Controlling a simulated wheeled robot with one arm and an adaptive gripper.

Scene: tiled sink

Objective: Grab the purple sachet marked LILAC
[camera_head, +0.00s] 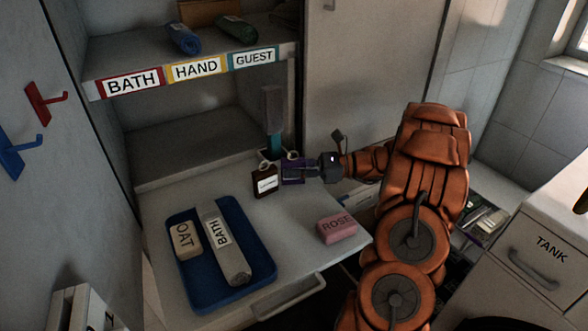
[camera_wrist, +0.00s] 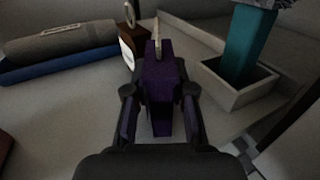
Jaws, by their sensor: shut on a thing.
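The purple sachet (camera_wrist: 162,85) stands between the fingers of my gripper (camera_wrist: 160,98) in the wrist view, with a pale loop at its top. The fingers are shut on it from both sides. In the head view the purple sachet (camera_head: 293,170) shows only partly beside my gripper (camera_head: 308,169). Its LILAC marking cannot be read in either view. The sachet is at the counter's back right; I cannot tell whether it still touches the counter.
A dark brown labelled sachet (camera_head: 265,181) stands just left of the purple one. A teal-handled brush (camera_head: 274,130) stands in a holder (camera_wrist: 240,85) close behind. A blue tray (camera_head: 185,295) holds an OAT bar and a BATH roll. A pink ROSE soap (camera_head: 337,226) lies front right.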

